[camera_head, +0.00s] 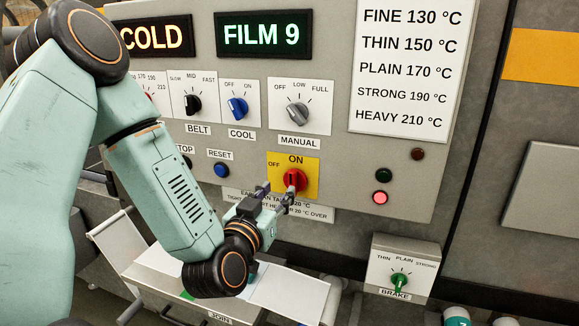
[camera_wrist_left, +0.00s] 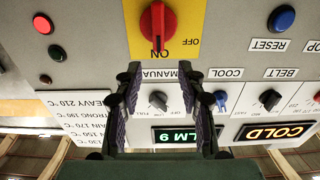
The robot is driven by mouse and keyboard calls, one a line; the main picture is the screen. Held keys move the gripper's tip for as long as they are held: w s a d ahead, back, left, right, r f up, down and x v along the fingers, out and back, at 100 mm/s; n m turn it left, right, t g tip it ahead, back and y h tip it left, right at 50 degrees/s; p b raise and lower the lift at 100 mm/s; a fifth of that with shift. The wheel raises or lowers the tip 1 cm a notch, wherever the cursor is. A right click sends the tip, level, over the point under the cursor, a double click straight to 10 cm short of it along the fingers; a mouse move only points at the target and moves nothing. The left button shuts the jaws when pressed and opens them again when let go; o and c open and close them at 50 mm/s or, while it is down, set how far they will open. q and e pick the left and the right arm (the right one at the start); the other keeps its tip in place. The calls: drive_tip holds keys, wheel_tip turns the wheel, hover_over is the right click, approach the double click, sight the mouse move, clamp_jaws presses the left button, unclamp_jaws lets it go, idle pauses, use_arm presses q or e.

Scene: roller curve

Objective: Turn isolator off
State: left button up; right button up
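The isolator is a red rotary knob (camera_head: 294,180) on a yellow plate (camera_head: 308,164) marked OFF and ON. Its handle stands upright, pointing to ON. In the left wrist view the panel appears upside down, and the red knob (camera_wrist_left: 157,27) is at the top with its pointer at ON. My left gripper (camera_head: 276,193) is just in front of the plate, slightly below and left of the knob. Its two fingers (camera_wrist_left: 161,72) are apart with nothing between them. They look close to the knob but not around it; contact cannot be told. My right gripper is not in view.
A blue reset button (camera_head: 221,170) is left of the plate. Above is the manual knob (camera_head: 297,113). A brake box (camera_head: 401,266) juts out lower right.

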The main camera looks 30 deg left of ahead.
sight(291, 176)
use_arm(q)
drive_tip(key=x, duration=0.6)
drive_tip(key=shift+w+d, duration=0.1)
drive_tip(key=shift+w, duration=0.2)
drive_tip(key=shift+w+a+f, duration=0.15)
drive_tip(key=shift+w+a, duration=0.05)
drive_tip(key=shift+w, duration=0.45)
drive_tip(key=shift+s+d, duration=0.1)
drive_tip(key=shift+s, duration=0.05)
drive_tip(key=shift+c, duration=1.2)
clamp_jaws()
